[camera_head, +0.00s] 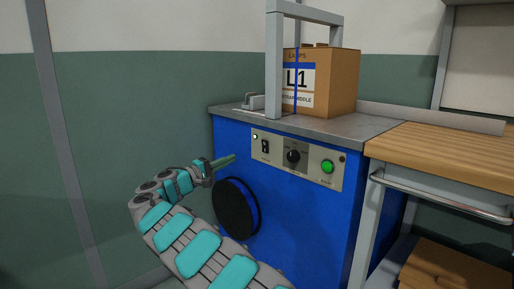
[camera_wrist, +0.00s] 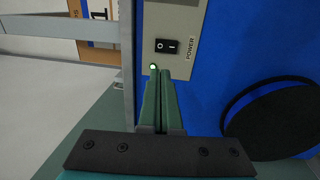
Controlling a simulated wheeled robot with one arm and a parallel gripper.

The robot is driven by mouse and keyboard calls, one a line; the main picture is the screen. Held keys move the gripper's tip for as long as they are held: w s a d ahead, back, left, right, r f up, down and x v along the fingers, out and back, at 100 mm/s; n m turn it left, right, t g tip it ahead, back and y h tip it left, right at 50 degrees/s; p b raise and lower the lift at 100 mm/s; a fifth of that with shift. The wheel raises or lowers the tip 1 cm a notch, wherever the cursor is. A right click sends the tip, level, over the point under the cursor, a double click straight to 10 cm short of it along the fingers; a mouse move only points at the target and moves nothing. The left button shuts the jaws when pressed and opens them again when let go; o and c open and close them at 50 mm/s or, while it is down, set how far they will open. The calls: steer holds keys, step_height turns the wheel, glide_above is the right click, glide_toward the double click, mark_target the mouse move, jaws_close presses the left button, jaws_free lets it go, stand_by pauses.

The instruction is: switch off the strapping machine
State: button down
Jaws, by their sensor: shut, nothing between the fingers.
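The strapping machine (camera_head: 290,205) is a blue cabinet with a grey top, in the middle of the head view. Its beige panel (camera_head: 310,170) carries a black power rocker switch (camera_head: 265,146), a black dial (camera_head: 292,156) and a green button (camera_head: 327,167). In the wrist view the rocker switch (camera_wrist: 166,46) shows O and I marks beside a POWER label. A small lamp (camera_wrist: 152,67) near it glows green. I cannot tell which side of the rocker is pressed. My gripper (camera_head: 233,157) is shut and empty, left of the panel. Its fingertips (camera_wrist: 161,73) appear just short of the lamp.
A cardboard box (camera_head: 330,82) marked L1, with a blue strap, stands on the machine top by the grey arch (camera_head: 274,65). A black round reel (camera_head: 236,208) sits on the cabinet front below my gripper. A wooden-topped bench (camera_head: 450,155) adjoins at right.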

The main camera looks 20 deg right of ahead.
mark_target(264, 143)
steer(key=shift+d, duration=0.1)
steer(key=p+x, duration=0.1)
steer(key=x, duration=1.2)
steer(key=shift+w+d, duration=0.1)
steer(key=shift+d, duration=0.3)
steer(key=shift+r, duration=0.1)
steer(key=shift+w+d+r+y+p, duration=0.2)
steer(key=shift+r+y+p, duration=0.25)
steer(key=shift+p, duration=0.45)
steer(key=shift+f, duration=0.25)
steer(key=shift+s+b, duration=0.1)
steer(key=shift+b, duration=0.25)
